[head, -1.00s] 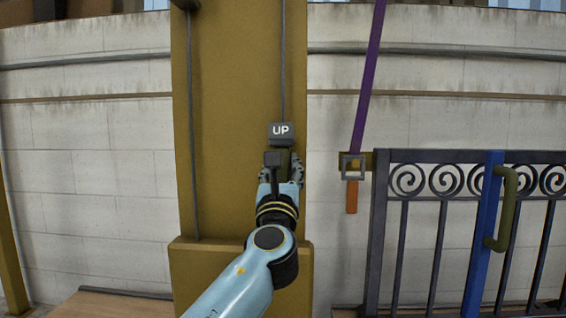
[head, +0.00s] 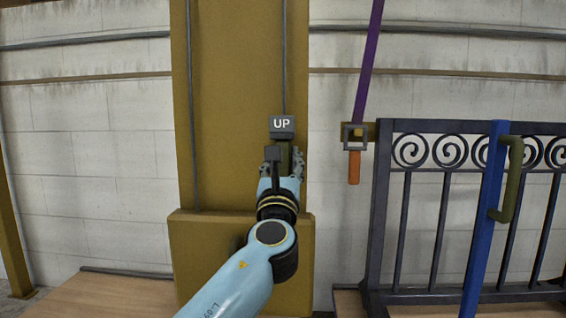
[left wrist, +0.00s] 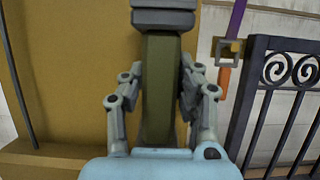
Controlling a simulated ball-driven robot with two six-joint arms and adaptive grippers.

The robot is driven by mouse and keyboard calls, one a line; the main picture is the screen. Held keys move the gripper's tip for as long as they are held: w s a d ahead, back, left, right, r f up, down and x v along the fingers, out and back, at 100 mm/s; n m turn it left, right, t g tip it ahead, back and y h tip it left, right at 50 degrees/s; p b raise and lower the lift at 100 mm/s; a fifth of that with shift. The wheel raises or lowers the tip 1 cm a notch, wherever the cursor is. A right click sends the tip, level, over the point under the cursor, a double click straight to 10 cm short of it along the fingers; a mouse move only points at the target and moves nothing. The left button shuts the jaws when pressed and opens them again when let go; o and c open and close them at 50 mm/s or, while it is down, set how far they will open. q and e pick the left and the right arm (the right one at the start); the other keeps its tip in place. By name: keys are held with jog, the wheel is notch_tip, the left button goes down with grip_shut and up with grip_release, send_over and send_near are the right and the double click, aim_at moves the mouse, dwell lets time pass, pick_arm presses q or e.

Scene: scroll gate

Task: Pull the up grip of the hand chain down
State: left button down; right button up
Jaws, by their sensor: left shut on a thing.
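The up grip (head: 285,152) is an olive-green handle below a grey block marked "UP" (head: 282,124). It hangs on the right strand of the hand chain (head: 284,60), in front of a mustard-yellow post (head: 235,110). My left gripper (head: 284,163) is shut on this grip, a little below the UP block. In the left wrist view the olive grip (left wrist: 160,90) stands upright between my two grey fingers (left wrist: 161,80). The chain's left strand (head: 191,100) runs down the post's left side. My right gripper is not in view.
A dark scroll gate (head: 445,128) with a blue upright (head: 483,220) and olive handle (head: 514,180) stands at right. A purple bar (head: 369,60) slants down to a grey square ring (head: 354,136), with an orange end (head: 354,168) below. The post widens into a yellow base (head: 200,240).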

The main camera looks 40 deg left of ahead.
aim_at(282, 171)
pick_arm(q)
jog(key=c, duration=1.1)
grip_release()
jog(key=shift+f, duration=0.55)
jog(key=shift+o, duration=0.7)
jog(key=shift+r, duration=0.2)
jog(key=v, duration=0.7)
jog(key=shift+s+d, duration=0.1)
jog(key=shift+s, duration=0.1)
